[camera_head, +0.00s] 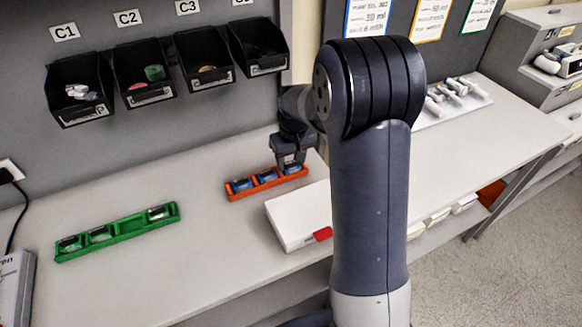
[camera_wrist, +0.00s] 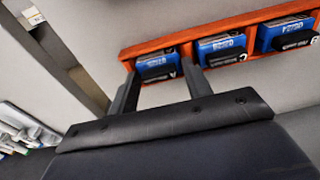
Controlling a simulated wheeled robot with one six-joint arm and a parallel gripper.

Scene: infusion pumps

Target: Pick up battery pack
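An orange tray (camera_head: 233,195) on the bench holds blue battery packs with black ends. One pack (camera_head: 240,185) is at its left, one (camera_head: 267,177) in the middle, one at the right end, partly covered by my gripper (camera_head: 291,160). In the wrist view the orange tray (camera_wrist: 200,32) runs along the top. My gripper (camera_wrist: 162,82) is open, its two fingers apart and pointing at the end pack (camera_wrist: 157,64), which shows between the fingertips. I cannot tell whether the fingers touch it. The other packs (camera_wrist: 222,46) (camera_wrist: 287,32) lie to the right.
A green tray (camera_head: 130,228) at left holds dark packs with one empty slot. A white box (camera_head: 290,215) with a red patch stands close in front of the orange tray. Black bins (camera_head: 80,88) hang on the back wall. The bench between the trays is clear.

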